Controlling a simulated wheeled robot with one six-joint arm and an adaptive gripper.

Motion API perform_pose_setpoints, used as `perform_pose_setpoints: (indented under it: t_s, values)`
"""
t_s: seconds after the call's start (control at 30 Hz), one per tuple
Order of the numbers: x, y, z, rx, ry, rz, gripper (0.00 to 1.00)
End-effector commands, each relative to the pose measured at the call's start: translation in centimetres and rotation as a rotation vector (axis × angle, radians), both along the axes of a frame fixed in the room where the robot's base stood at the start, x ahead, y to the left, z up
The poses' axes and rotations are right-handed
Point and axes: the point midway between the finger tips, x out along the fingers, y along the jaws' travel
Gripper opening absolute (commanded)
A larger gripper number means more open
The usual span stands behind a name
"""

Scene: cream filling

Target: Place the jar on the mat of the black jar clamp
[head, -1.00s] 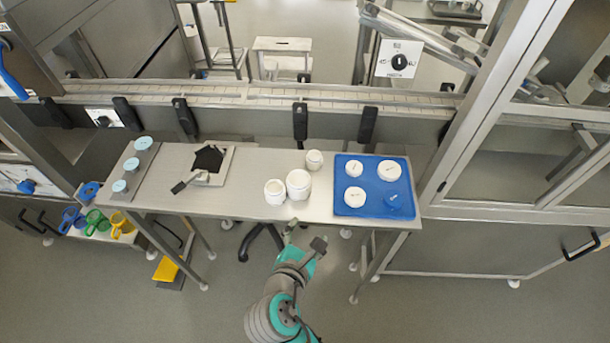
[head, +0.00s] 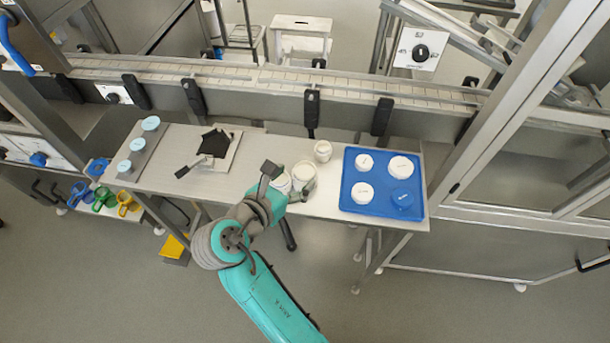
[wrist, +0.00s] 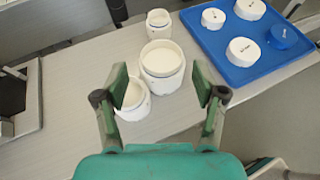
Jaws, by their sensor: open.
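Three open white jars stand upright on the steel table: a large jar (head: 304,170) (wrist: 162,68), a medium jar (head: 282,184) (wrist: 134,104) beside it, and a small jar (head: 323,151) (wrist: 159,23) behind. My gripper (head: 288,178) (wrist: 160,88) is open and empty at the front of the large and medium jars. In the wrist view the large jar shows between and beyond the fingertips, and the left finger partly hides the medium jar. The black jar clamp (head: 215,144) lies on a light plate to the left, its handle pointing left; no jar is on it.
A blue tray (head: 351,178) (wrist: 221,70) at the table's right holds white lids and a blue lid. Round pale-blue-topped items (head: 138,145) stand at the left end. A conveyor (head: 265,80) runs behind the table. Bare table lies between clamp and jars.

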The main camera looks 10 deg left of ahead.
Motion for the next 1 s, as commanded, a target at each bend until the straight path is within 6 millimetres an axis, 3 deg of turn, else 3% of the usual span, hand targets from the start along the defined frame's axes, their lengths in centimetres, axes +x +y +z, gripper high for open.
perform_pose_setpoints:
  t_s: [0.43,0.77,0.9,1.0]
  values:
    - [3.9,-2.0,-2.1,0.002,0.000,-0.002,0.70]
    - [4.4,-2.2,-2.3,0.002,0.000,0.000,0.70]
    - [4.4,-2.2,-2.3,0.002,0.000,0.000,0.35]
    - [4.4,-2.2,-2.3,0.002,-0.001,0.000,0.16]
